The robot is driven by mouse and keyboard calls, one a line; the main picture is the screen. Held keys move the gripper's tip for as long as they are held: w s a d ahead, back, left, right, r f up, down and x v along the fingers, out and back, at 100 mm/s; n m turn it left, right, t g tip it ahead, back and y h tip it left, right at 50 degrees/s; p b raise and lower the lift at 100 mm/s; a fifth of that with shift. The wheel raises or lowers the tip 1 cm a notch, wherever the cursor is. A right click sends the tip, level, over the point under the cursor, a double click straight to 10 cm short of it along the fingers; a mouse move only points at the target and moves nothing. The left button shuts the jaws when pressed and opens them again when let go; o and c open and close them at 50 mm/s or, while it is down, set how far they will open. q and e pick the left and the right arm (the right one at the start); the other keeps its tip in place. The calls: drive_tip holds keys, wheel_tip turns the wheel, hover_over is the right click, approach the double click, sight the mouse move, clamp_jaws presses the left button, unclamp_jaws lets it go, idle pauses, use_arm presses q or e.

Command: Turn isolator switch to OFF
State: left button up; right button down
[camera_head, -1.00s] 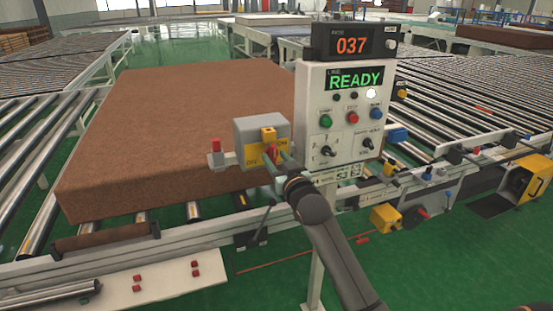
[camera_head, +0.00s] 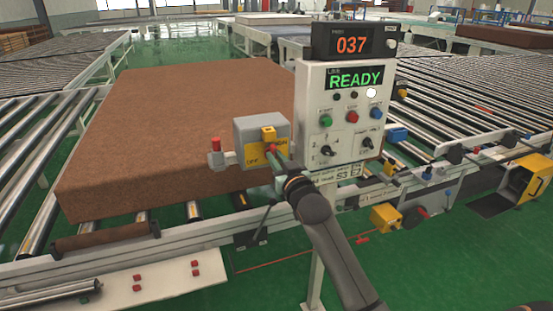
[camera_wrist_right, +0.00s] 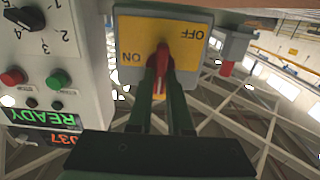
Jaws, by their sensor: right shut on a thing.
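The isolator switch is a grey box (camera_head: 250,128) with a yellow plate marked OFF and ON, left of the control panel. The wrist view shows the yellow plate (camera_wrist_right: 131,42), with OFF at upper right and ON at lower left, upside down. The red handle (camera_wrist_right: 162,55) stands out from the plate's middle. My right gripper (camera_head: 276,164) is at the front of the box; in the wrist view its two fingers (camera_wrist_right: 160,75) are shut on the handle from both sides. My left gripper is not in view.
The control panel (camera_head: 312,88) reading READY stands close to the right of my gripper. A red-capped fitting (camera_head: 215,150) sticks out left of the switch box. A brown mattress (camera_head: 150,120) lies on rollers behind. A conveyor rail (camera_head: 200,232) runs below.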

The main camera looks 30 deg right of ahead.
drive_tip(key=shift+n, duration=0.3)
drive_tip(key=shift+w+a+f+n, duration=0.1)
drive_tip(key=shift+n, duration=2.75)
drive_tip(key=shift+s+a+f+n, duration=0.1)
drive_tip(key=shift+f+n, duration=0.05)
drive_tip(key=shift+n, duration=2.75)
drive_tip(key=shift+w+a+f+n, duration=0.1)
drive_tip(key=shift+n, duration=2.75)
drive_tip(key=c, duration=0.8)
unclamp_jaws()
drive_tip(key=shift+c, duration=0.2)
